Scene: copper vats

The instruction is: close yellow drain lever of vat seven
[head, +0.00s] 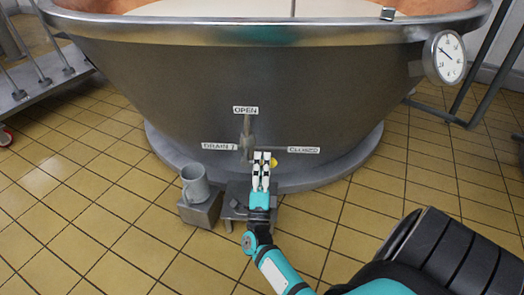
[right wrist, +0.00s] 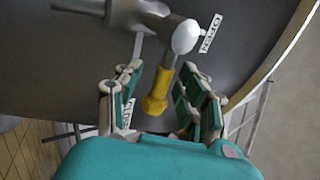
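Vat seven (head: 180,75) is a large steel vat; the "DRAIN 7" label (head: 219,146) is on its front. The "OPEN" label (head: 245,110) is above the drain fitting and the "CLOSED" label (head: 303,150) to its right. The yellow drain lever (right wrist: 158,92) extends from a pale round hub (right wrist: 186,37). Its yellow end (head: 273,162) shows just right of my right gripper (head: 262,157), left of and below "CLOSED". In the right wrist view the right gripper's fingers (right wrist: 160,103) are apart, with the lever seen between them; contact cannot be told. My left gripper is not in view.
A grey mug (head: 194,185) stands on a metal block (head: 203,212) left of my right arm. A small metal stand (head: 236,212) is beneath the drain. A dial gauge (head: 445,57) is at the vat's right.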

